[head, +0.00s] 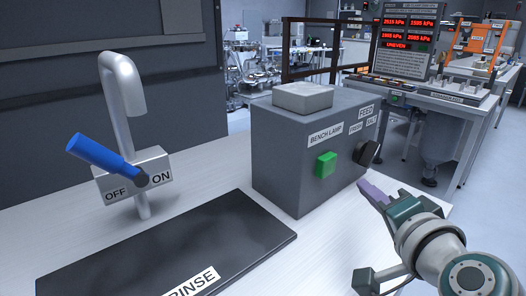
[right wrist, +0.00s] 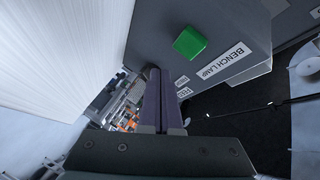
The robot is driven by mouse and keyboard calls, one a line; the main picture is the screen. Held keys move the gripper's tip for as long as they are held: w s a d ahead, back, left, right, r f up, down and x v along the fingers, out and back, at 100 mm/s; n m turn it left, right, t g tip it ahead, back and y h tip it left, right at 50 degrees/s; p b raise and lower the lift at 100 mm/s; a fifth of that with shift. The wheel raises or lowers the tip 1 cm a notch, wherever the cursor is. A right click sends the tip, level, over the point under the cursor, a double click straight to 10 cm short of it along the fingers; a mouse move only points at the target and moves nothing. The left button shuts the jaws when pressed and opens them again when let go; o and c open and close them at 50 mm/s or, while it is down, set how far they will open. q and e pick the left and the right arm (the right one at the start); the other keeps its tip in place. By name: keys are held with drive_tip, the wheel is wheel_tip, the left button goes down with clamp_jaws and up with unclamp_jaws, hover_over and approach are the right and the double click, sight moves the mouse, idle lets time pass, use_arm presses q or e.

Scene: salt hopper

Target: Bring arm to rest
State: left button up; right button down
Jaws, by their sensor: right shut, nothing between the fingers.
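My right gripper (head: 370,192) has purple fingers and comes in from the lower right in the head view. It is in front of the right end of a grey control box (head: 277,150), near its black knob (head: 369,153). In the right wrist view the two purple fingers (right wrist: 163,98) lie side by side, shut with nothing between them. The box fills the top of that view, with its green button (right wrist: 190,42) and the BENCH LAMP label (right wrist: 224,62). I cannot tell whether the fingertips touch the box. My left gripper is not in view.
A tap (head: 124,95) with a blue lever (head: 102,156) and an OFF/ON plate stands at the left. A dark RINSE mat (head: 215,235) lies on the white bench (head: 335,235). A display panel (head: 408,40) showing UNEVEN stands behind, on another bench.

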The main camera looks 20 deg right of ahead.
drive_tip(key=shift+s+d, duration=0.1)
drive_tip(key=shift+s, duration=0.15)
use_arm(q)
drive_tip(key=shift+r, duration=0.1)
use_arm(e)
drive_tip(key=s+a+r+n+g+y+p, duration=0.4)
drive_tip(key=s+a+n+g+y+p, duration=0.25)
drive_tip(key=s+a+n, duration=0.45)
drive_tip(key=s+r+n+g+h+p, duration=0.3)
drive_tip(key=s+r+n+g+p, duration=0.3)
drive_tip(key=s, duration=0.7)
use_arm(q)
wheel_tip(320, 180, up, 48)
drive_tip(key=p, duration=3.6)
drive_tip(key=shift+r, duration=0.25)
use_arm(e)
drive_tip(key=w+v, duration=0.2)
drive_tip(key=v, duration=0.9)
drive_tip(key=w+r+v, duration=0.1)
drive_tip(key=w+v, duration=0.2)
drive_tip(key=v, duration=0.9)
drive_tip(key=w+r+v, duration=0.1)
drive_tip(key=w+v, duration=0.2)
drive_tip(key=v, duration=0.9)
drive_tip(key=shift+w+d+t, duration=0.2)
drive_tip(key=shift+d+t, duration=0.25)
